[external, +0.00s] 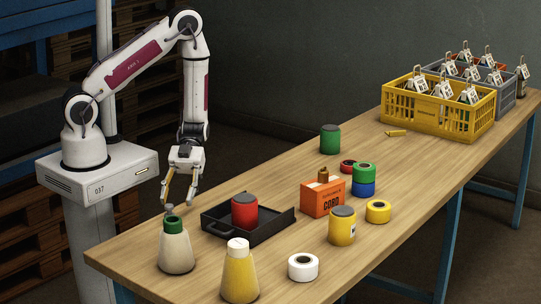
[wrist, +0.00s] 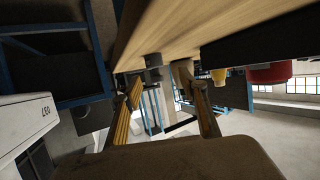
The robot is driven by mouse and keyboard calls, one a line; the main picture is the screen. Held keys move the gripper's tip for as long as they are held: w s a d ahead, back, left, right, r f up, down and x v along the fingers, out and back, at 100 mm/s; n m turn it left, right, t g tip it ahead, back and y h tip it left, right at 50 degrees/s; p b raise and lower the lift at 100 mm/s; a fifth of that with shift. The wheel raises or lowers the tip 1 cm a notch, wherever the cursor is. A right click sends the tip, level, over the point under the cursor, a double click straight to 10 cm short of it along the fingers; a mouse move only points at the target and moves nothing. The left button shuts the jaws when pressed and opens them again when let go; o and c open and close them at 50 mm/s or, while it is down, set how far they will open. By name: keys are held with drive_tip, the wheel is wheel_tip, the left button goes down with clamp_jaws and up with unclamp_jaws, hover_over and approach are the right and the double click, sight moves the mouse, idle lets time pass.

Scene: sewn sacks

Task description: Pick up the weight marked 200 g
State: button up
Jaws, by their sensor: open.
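A small grey cylindrical piece (external: 168,209), possibly a weight, stands near the table's left end, partly hidden behind a green-topped cone of thread. It also shows in the wrist view (wrist: 152,67), where the scene appears upside down. No 200 g marking is readable in either view. My gripper (external: 178,202) hangs fingers-down above and just beside this grey piece. In the wrist view my gripper (wrist: 165,95) has its two yellowish fingers spread, with nothing held between them.
The cream cone with a green top (external: 175,250) and a yellow cone (external: 239,275) stand at the front. A black tray (external: 272,228) holds a red can (external: 245,210). An orange box (external: 322,198), spools and cans stand mid-table. A yellow crate (external: 455,118) is at the far right.

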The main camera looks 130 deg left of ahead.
sight(169, 209)
drive_tip(key=shift+w+d+f, duration=0.3)
drive_tip(key=shift+d, duration=0.3)
drive_tip(key=shift+w+d+f, duration=0.15)
drive_tip(key=shift+d, duration=0.4)
drive_tip(key=shift+w+d+f, duration=0.1)
drive_tip(key=shift+d+f, duration=0.1)
drive_tip(key=shift+d, duration=0.3)
drive_tip(key=shift+w+d+f, duration=0.15)
drive_tip(key=shift+d, duration=0.4)
drive_tip(key=shift+x, duration=0.9)
drive_tip(key=shift+w, duration=0.1)
clamp_jaws()
